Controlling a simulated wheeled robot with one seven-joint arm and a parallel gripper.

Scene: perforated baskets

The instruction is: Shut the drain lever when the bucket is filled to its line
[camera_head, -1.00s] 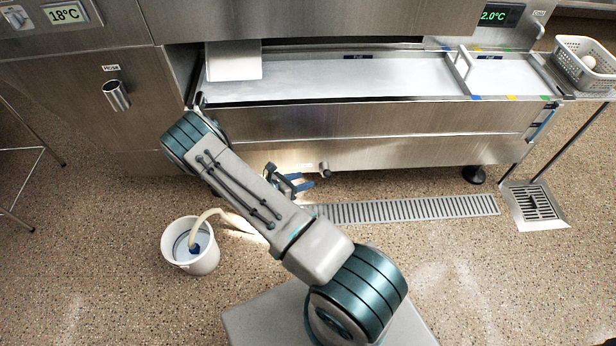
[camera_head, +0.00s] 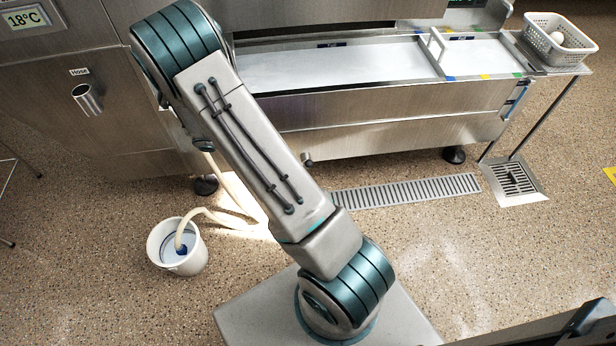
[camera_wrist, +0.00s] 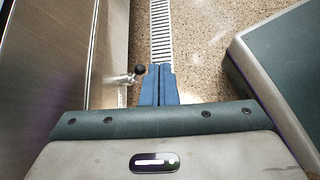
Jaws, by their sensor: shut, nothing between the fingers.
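A white bucket (camera_head: 166,262) stands on the floor at left in the head view. A pale hose (camera_head: 197,213) curves into it. Dark blue shows around the hose end inside, but I cannot tell the water level against the line. A short metal stem with a dark round knob, seemingly the drain lever (camera_head: 307,159), juts from the tank's lower front. In the wrist view the lever (camera_wrist: 139,70) lies just left of my gripper (camera_wrist: 159,70). The blue fingers are shut together and empty, close beside the knob; contact is unclear. My arm hides the gripper in the head view.
The steel tank (camera_head: 400,134) stands across the back, with a hose holder (camera_head: 87,98) at left. A floor grate (camera_head: 410,190) runs before it. A perforated basket (camera_head: 557,42) holding a white ball sits on a stand at right. Floor at front left is clear.

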